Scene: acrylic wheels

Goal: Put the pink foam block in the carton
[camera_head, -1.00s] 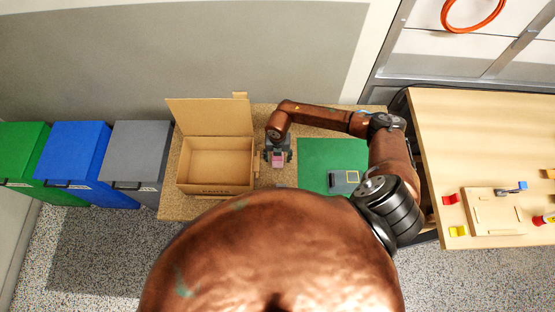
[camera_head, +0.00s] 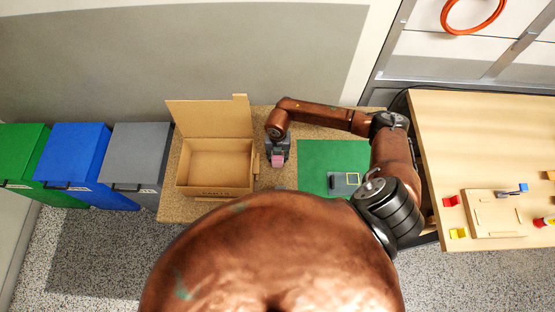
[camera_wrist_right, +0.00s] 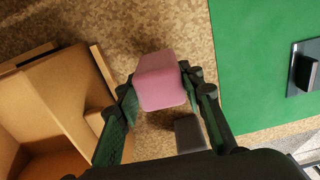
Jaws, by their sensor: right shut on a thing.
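The pink foam block (camera_head: 278,160) is between the fingers of my right gripper (camera_head: 278,157), which is shut on it. In the right wrist view the pink foam block (camera_wrist_right: 161,80) sits between the two dark fingertips of the right gripper (camera_wrist_right: 160,88). The block appears above the speckled table, just right of the carton. The open carton (camera_head: 215,192) stands on the table with its back flap up, and it looks empty. The carton also shows at the left of the right wrist view (camera_wrist_right: 75,95). My left gripper is not in view.
A green mat (camera_head: 320,155) with a dark fixture (camera_head: 337,181) lies right of the gripper. A dark grey block (camera_wrist_right: 188,133) lies on the table near the fingers. Grey, blue and green bins stand left. A wooden table (camera_head: 450,130) with parts stands right.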

